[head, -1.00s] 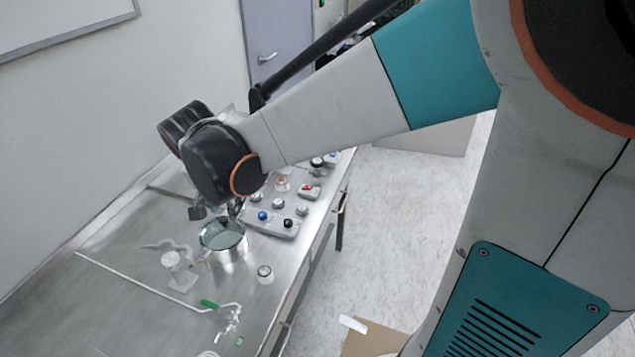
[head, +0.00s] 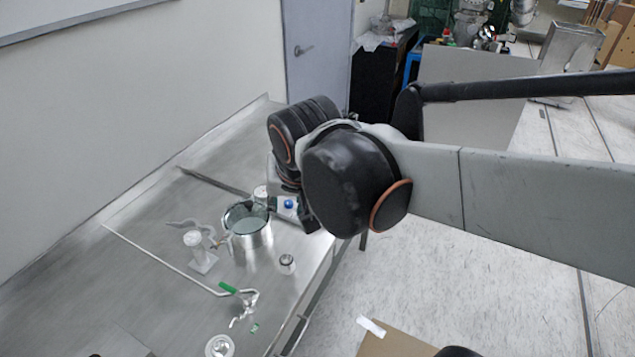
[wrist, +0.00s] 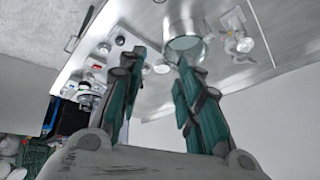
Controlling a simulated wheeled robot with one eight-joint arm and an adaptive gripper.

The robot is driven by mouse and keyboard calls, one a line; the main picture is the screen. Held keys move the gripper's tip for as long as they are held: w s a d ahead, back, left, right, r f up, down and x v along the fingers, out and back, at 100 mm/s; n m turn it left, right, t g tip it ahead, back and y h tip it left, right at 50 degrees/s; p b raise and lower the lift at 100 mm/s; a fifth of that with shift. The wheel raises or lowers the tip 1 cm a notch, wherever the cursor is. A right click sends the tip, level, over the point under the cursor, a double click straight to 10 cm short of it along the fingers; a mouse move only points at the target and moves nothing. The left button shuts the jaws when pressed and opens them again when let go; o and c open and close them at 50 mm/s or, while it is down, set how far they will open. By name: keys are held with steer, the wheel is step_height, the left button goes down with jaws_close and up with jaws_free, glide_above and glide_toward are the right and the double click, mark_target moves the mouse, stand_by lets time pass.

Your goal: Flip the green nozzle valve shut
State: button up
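The green nozzle valve handle (head: 228,288) lies at the end of a thin white tube on the metal bench in the head view, beside a clear nozzle fitting (head: 248,300). Its exact angle is hard to tell at this size. My gripper (wrist: 163,62) shows in the wrist view with its two teal fingers spread and nothing between them. In the head view its fingers are mostly hidden behind my wrist, beyond and to the right of the valve, apart from it. I cannot make out the green handle in the wrist view.
A metal pot (head: 250,238) stands between the valve and my wrist. A white stand (head: 201,257) and a small jar (head: 287,264) are near it. A control panel (wrist: 107,57) lies on the bench. The bench's left part is clear.

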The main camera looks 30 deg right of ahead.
steer(key=s+d+f+n+t+b, duration=0.1)
steer(key=s+f+n+b, duration=0.1)
steer(key=s+n, duration=0.2)
steer(key=shift+s+d+f, duration=0.15)
steer(key=shift+s+f, duration=0.05)
steer(key=shift+s, duration=0.95)
steer(key=shift+s+f+n+t+y+b, duration=0.3)
steer(key=shift+s+f+n+b, duration=0.15)
steer(key=shift+s+b, duration=0.1)
